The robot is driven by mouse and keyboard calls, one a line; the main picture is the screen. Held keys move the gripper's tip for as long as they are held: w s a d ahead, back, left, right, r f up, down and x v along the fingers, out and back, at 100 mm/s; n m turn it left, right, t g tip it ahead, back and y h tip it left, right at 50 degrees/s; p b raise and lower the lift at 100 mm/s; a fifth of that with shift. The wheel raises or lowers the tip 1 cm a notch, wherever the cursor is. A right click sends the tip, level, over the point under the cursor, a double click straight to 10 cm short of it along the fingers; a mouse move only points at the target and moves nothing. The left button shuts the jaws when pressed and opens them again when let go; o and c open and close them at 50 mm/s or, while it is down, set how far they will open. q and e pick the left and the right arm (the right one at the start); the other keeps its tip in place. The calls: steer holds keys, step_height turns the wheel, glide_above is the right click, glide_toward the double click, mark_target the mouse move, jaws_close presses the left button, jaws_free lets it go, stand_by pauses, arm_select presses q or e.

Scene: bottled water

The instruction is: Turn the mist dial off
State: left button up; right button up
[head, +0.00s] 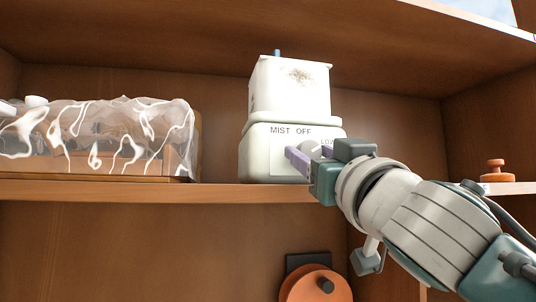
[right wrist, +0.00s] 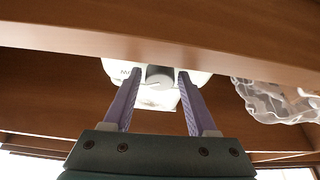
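A white humidifier (head: 290,88) stands on the wooden shelf, with "MIST", "OFF" and a partly covered "LOW" printed on its base (head: 258,152). Its round grey dial (head: 309,147) is on the front, partly hidden by my right gripper. My right gripper (head: 312,155) is in front of the dial with its purple fingers apart. In the right wrist view the dial (right wrist: 159,77) shows between the open fingers (right wrist: 158,85). I cannot tell whether either finger touches it, or which setting it points to. My left gripper is not in view.
A pack of bottles in clear plastic wrap (head: 100,135) lies left of the humidifier; its wrap also shows in the right wrist view (right wrist: 275,102). The shelf edge (head: 120,193) runs below my right gripper. An orange knobbed object (head: 497,174) is at the right.

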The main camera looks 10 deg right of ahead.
jaws_close()
steer(key=shift+n, duration=0.4)
steer(key=n+y+p, duration=0.1)
steer(key=n, duration=0.1)
steer(key=n+y, duration=0.1)
steer(key=shift+d+r+n+g+p, duration=0.1)
steer(key=shift+r+n+g+p, duration=0.1)
steer(key=shift+n+g+p, duration=0.15)
steer(key=n+y+p, duration=0.1)
steer(key=n, duration=0.1)
steer(key=n+g+y+p, duration=0.1)
steer(key=n+p, duration=0.1)
steer(key=n, duration=0.1)
steer(key=shift+d+r, duration=0.1)
steer(key=n+g+y+p, duration=0.1)
steer(key=n, duration=0.1)
steer(key=n+p, duration=0.2)
steer(key=n, duration=0.1)
steer(key=shift+g+y, duration=0.35)
steer(key=shift+y, duration=0.05)
steer(key=shift+n+g+p, duration=0.4)
steer(key=shift+n+p, duration=0.45)
